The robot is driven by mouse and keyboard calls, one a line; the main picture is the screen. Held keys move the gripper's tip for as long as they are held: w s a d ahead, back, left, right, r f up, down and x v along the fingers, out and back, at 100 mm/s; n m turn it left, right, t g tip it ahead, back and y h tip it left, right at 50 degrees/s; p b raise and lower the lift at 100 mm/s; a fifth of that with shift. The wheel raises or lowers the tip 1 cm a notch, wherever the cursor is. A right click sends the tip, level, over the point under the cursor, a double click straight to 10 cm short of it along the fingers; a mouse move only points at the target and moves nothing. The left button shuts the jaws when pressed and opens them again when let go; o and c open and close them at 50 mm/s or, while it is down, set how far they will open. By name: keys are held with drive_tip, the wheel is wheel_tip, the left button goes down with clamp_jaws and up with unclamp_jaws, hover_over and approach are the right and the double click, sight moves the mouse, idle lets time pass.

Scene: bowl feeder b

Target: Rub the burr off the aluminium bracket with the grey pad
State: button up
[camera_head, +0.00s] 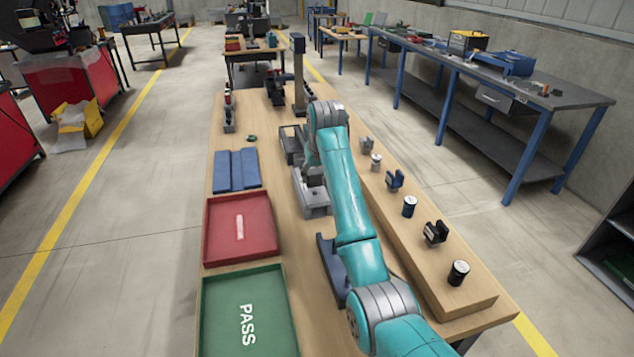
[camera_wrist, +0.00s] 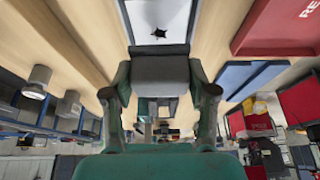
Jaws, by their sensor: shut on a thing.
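My gripper (camera_wrist: 160,78) is shut on the grey pad (camera_wrist: 160,70), a block between its two fingers in the wrist view. The aluminium bracket (camera_wrist: 140,18) is a pale metal plate at the top of the wrist view, just beyond the pad. A dark star-shaped burr (camera_wrist: 158,33) stands out on its face. I cannot tell whether pad and bracket touch. In the head view, the bracket (camera_head: 316,205) is a light grey piece near the middle of the bench. My teal arm covers part of it and most of the gripper.
On the left of the bench (camera_head: 275,185) lie a blue folded mat (camera_head: 236,170), a red tray (camera_head: 266,226) and a green PASS tray (camera_head: 220,310). A raised wooden strip (camera_head: 405,235) on the right carries several small parts and cans. A dark post (camera_head: 298,75) stands at the back.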

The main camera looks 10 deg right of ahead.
drive_tip(key=shift+r, duration=1.5)
drive_tip(key=shift+r, duration=0.15)
drive_tip(key=shift+r, duration=2.85)
